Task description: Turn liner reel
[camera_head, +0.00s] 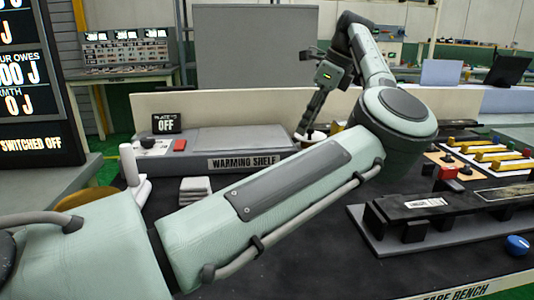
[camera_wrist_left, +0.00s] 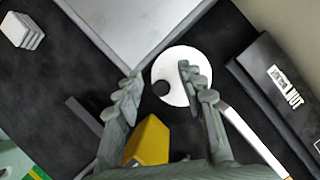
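A white round disc (camera_wrist_left: 180,62), which looks like the liner reel, lies on the dark bench beside the grey warming shelf. It has a dark round spot near its left edge. In the head view the disc (camera_head: 317,136) is small and partly hidden by my gripper. My left gripper (camera_head: 305,131) points down at it from above. In the left wrist view my left gripper (camera_wrist_left: 160,74) has its fingers spread, one over the disc and one left of it. Nothing is visibly held between them, and contact with the disc cannot be told. My right gripper is not in view.
A yellow block (camera_wrist_left: 149,140) shows between the finger bases. The warming shelf (camera_head: 220,143) stands left of the disc. A black bar fixture (camera_head: 430,204) with a label lies to the right. White stacked pads (camera_head: 195,189) and a blue knob (camera_head: 517,245) are also on the bench.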

